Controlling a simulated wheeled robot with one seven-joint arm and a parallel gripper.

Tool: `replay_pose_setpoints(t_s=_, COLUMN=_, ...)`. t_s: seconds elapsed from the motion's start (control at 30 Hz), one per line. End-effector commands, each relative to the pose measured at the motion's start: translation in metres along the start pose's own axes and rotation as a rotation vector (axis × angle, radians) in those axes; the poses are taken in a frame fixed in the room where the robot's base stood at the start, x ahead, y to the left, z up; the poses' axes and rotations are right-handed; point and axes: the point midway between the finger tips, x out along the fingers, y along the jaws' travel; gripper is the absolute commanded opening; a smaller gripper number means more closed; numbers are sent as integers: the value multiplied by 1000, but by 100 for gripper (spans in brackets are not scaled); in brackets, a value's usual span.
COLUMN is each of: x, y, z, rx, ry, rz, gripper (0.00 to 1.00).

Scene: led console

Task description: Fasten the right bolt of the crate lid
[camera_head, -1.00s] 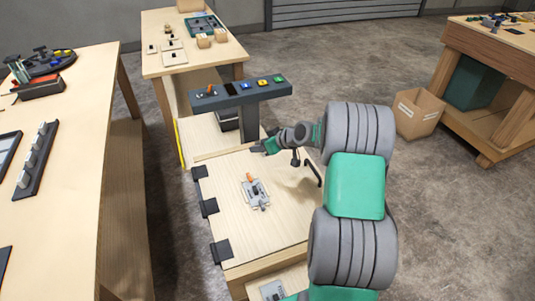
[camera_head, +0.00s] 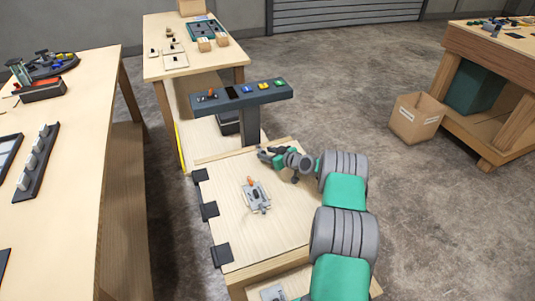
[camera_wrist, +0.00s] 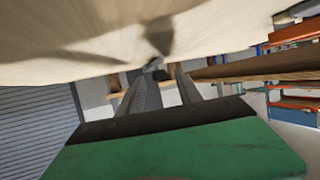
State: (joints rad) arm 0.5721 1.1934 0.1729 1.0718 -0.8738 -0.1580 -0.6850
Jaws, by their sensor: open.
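The crate lid (camera_head: 228,230) is a pale wooden panel lying flat, with black hinges along its left edge. A grey metal bolt with an orange handle (camera_head: 257,198) sits in the middle of the lid. A second grey metal fitting (camera_head: 272,292) shows partly at the bottom, below the lid's front edge. I cannot tell which is the right bolt. My gripper (camera_head: 264,154) is over the far part of the lid, beyond the orange-handled bolt, pointing left. It is open and apart from that bolt. In the wrist view my open fingers (camera_wrist: 158,78) lie close to a wooden surface; a small dark thing shows beyond the tips, unclear.
A dark console bar (camera_head: 240,94) with coloured buttons stands on a post just behind the lid, close to my gripper. A long workbench (camera_head: 80,150) is at the left, another table (camera_head: 185,62) behind. A cardboard box (camera_head: 416,115) stands on open floor at right.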

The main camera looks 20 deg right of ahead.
Motion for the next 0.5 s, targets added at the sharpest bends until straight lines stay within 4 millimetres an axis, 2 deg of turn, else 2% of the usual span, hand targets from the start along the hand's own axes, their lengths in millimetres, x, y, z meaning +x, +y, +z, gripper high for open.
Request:
replay_pose_setpoints(t_s=0.1, x=0, y=0, z=0, rx=0, ry=0, rz=0, gripper=40)
replay_pose_setpoints(t_s=0.5, x=0, y=-1, z=0, rx=0, ry=-1, rz=-1, gripper=7)
